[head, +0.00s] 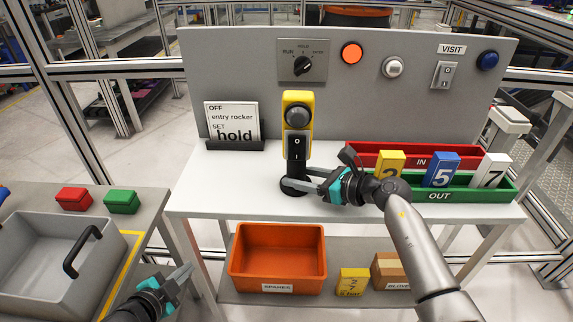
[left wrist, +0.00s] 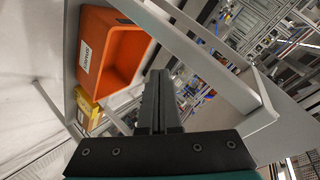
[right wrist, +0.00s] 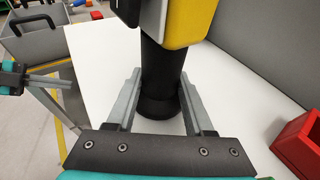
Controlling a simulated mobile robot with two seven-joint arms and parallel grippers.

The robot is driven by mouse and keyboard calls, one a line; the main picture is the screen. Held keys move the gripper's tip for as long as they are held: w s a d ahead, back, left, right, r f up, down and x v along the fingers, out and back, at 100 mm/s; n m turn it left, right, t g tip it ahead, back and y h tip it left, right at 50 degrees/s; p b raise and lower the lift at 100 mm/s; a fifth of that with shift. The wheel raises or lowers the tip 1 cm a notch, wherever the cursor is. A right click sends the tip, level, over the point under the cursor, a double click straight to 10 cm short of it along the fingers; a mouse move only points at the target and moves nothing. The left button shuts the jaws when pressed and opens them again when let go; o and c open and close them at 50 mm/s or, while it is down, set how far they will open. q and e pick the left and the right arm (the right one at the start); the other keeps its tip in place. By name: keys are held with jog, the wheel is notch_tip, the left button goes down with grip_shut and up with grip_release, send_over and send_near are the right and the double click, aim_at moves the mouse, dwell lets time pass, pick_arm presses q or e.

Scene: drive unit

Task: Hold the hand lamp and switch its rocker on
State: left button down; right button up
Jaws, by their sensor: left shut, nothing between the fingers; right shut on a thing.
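The hand lamp (head: 308,124) stands upright on the white table, with a yellow head, a round dark lens and a black handle. Its rocker (head: 297,146) is a black switch with small white marks below the lens; I cannot tell which way it is tipped. My right gripper (head: 300,186) is shut on the black handle near its foot. The right wrist view shows the handle (right wrist: 161,75) between the two fingers and part of the yellow head above. My left gripper (head: 182,274) is shut and empty, low at the left, well away from the lamp.
A panel (head: 225,75) with a knob, lights and a wall switch (head: 444,75) stands behind. A sign (head: 232,120) reads "OFF entry rocker SET hold". Red (head: 360,153) and green (head: 455,196) trays with number blocks are at right.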

pick_arm(q)
jog(key=s+d+r+m+h, duration=0.1)
jog(key=d+r+m+h, duration=0.3)
jog(key=r, duration=0.9)
jog(key=s+d+r+m+h, duration=0.1)
jog(key=d+r+m+h, duration=0.4)
jog(key=d+r+m, duration=0.4)
jog(key=d+r, duration=0.3)
jog(key=r, duration=0.2)
jog(key=shift+d+r+h, duration=0.15)
jog(key=shift+d+h, duration=0.1)
jog(key=shift+h, duration=0.05)
send_near(302, 159)
jog(key=d, duration=0.4)
jog(key=shift+w+f, duration=0.15)
jog(key=shift+w, duration=0.85)
jog(key=shift+w+f, duration=0.2)
jog(key=shift+w, duration=0.8)
